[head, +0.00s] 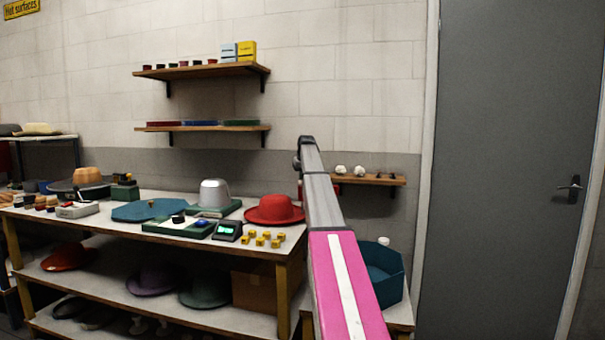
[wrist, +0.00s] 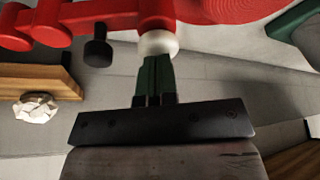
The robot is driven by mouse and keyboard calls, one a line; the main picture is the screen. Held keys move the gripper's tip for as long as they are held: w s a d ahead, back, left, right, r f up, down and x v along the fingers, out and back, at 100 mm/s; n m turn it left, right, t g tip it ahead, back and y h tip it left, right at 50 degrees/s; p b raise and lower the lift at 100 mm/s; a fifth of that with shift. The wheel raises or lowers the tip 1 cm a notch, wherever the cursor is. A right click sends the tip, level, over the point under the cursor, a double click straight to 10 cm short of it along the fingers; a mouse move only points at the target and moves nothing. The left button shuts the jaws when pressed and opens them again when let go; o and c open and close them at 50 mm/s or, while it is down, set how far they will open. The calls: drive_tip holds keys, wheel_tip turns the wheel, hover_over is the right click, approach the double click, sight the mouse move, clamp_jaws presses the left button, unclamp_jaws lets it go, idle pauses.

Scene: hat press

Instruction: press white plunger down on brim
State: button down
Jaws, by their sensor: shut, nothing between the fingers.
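My gripper (wrist: 158,62) shows in the wrist view with its dark green fingers shut and empty. The fingertips are at the white plunger (wrist: 158,42), a rounded white end under a red arm; I cannot tell whether they touch it. The red arm (wrist: 95,12) carries a black knob (wrist: 98,52) beside the plunger. A red hat with its brim (wrist: 225,8) shows at the top of the wrist view. In the head view a red hat (head: 275,208) sits at the right end of the bench, left of my arm. My arm hides the gripper and plunger there.
The bench (head: 110,232) holds a blue board (head: 148,210), a silver dome (head: 214,193), a small display (head: 227,231) and several yellow blocks. A teal bin (head: 388,278) stands right of my arm. A small wall shelf (head: 385,180) holds white pieces. A grey door is at right.

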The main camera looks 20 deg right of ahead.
drive_tip(key=shift+f, duration=0.15)
drive_tip(key=shift+r, duration=2.05)
wheel_tip(320, 180, up, 7)
